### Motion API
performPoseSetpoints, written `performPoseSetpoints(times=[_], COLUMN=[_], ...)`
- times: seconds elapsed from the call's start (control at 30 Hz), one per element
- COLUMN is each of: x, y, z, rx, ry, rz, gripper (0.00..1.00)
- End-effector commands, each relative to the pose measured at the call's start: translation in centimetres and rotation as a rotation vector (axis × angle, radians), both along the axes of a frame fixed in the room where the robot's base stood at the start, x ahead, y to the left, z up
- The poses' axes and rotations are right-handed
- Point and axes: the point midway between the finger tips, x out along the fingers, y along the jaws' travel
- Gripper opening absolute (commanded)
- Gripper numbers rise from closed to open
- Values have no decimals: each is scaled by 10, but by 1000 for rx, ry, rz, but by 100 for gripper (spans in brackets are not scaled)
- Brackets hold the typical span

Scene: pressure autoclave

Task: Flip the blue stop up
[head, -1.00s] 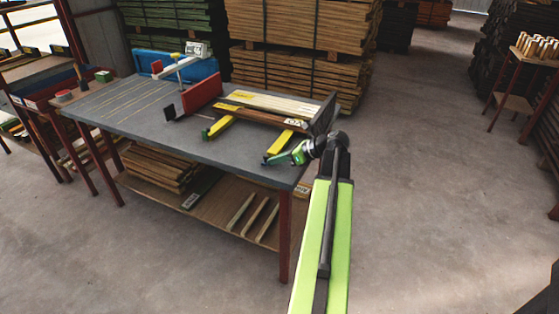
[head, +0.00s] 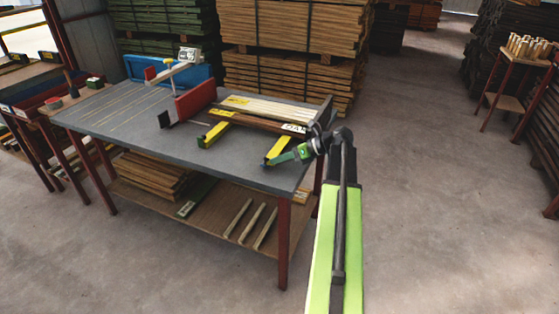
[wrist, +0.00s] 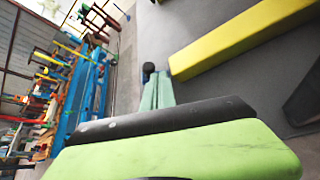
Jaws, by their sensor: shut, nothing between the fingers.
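A blue panel-like part (head: 202,73) stands at the back left of the grey table (head: 100,118). I cannot tell whether it is the blue stop, and no small blue stop shows clearly. My gripper (head: 270,163) is shut and empty, low over the table's near right part, by the end of the right yellow bar (head: 277,150). It is far from the blue part. In the wrist view, the teal fingers (wrist: 149,72) lie together, their dark tip next to a yellow bar (wrist: 240,40). I cannot tell whether they touch it.
A red upright board (head: 196,101) and a second yellow bar (head: 214,134) stand on the table. Pale boards (head: 270,108) lie behind the bars. A white-and-red arm-like device (head: 172,71) stands at the back.

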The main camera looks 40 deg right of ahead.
Motion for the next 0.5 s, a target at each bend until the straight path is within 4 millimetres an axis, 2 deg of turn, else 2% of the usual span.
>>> performPoseSetpoints(times=[0.5], x=[7], y=[9], z=[0], rx=[0], ry=[0], rz=[16], gripper=[0])
